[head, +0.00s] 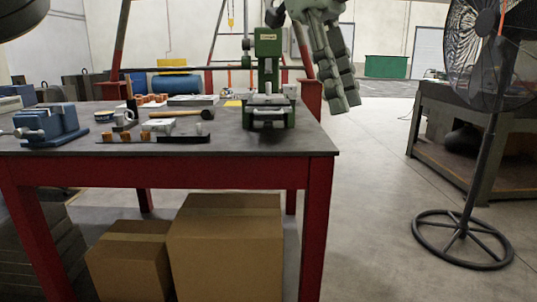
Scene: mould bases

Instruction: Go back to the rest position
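The green press (268,62) stands at the bench's right end. A blue vise (50,125), a hammer (183,113) and small parts lie on the bench. Cardboard boxes (226,250) sit below. A black fan (475,160) stands right; the floor between is clear.

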